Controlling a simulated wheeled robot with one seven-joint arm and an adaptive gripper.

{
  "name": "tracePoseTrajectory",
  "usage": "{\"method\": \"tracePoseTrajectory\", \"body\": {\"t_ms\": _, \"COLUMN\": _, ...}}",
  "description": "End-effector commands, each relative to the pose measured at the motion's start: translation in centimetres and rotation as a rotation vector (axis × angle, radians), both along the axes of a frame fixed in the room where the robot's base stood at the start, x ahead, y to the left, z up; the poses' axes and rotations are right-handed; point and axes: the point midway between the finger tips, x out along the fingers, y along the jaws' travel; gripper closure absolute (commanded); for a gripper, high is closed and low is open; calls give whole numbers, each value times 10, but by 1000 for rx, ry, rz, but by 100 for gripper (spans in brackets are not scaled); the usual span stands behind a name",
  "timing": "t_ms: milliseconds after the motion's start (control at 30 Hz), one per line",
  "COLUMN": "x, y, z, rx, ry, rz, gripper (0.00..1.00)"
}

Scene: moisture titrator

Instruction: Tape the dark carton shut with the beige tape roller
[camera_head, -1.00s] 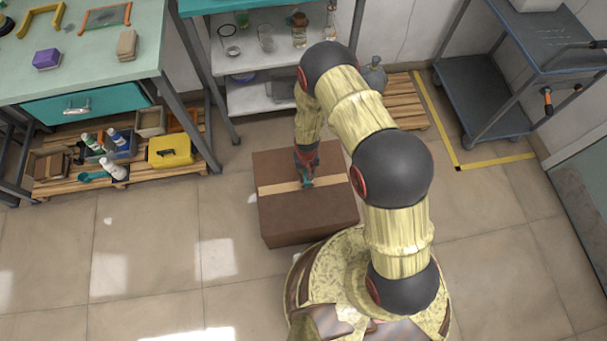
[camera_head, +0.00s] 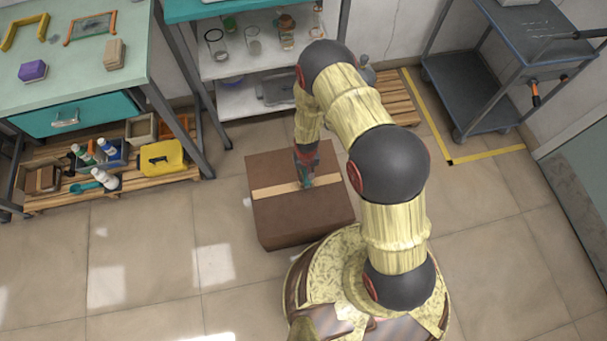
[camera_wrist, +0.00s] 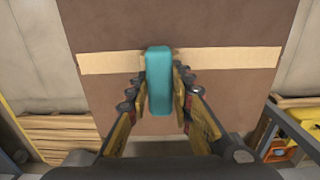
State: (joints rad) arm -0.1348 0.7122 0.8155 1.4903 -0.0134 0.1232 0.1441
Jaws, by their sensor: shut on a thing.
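The dark brown carton (camera_head: 282,222) stands on the floor in front of my base, its top closed flat. A beige tape strip (camera_head: 270,191) runs across the carton's top from side to side; it also shows in the wrist view (camera_wrist: 230,60). My gripper (camera_head: 306,178) points down over the middle of the carton. In the wrist view my gripper (camera_wrist: 160,85) is shut on a teal block-like tool (camera_wrist: 158,72), held over the strip. Only the tool's teal part shows; no beige roller is visible. I cannot tell whether the tool touches the tape.
A workbench (camera_head: 85,90) with a teal drawer stands at the left. Below it, a low pallet holds bottles and a yellow box (camera_head: 162,158). A shelf with glassware (camera_head: 265,60) is behind the carton. A blue-grey cart (camera_head: 490,90) stands at the right. Floor left of the carton is clear.

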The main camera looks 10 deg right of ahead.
Motion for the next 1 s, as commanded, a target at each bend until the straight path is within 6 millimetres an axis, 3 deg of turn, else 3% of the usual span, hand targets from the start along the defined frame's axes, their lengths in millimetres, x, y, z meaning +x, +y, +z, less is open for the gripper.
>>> {"method": "tracePoseTrajectory", "body": {"t_ms": 1000, "x": 0, "y": -20, "z": 0, "rx": 0, "ry": 0, "rz": -1, "gripper": 100}}
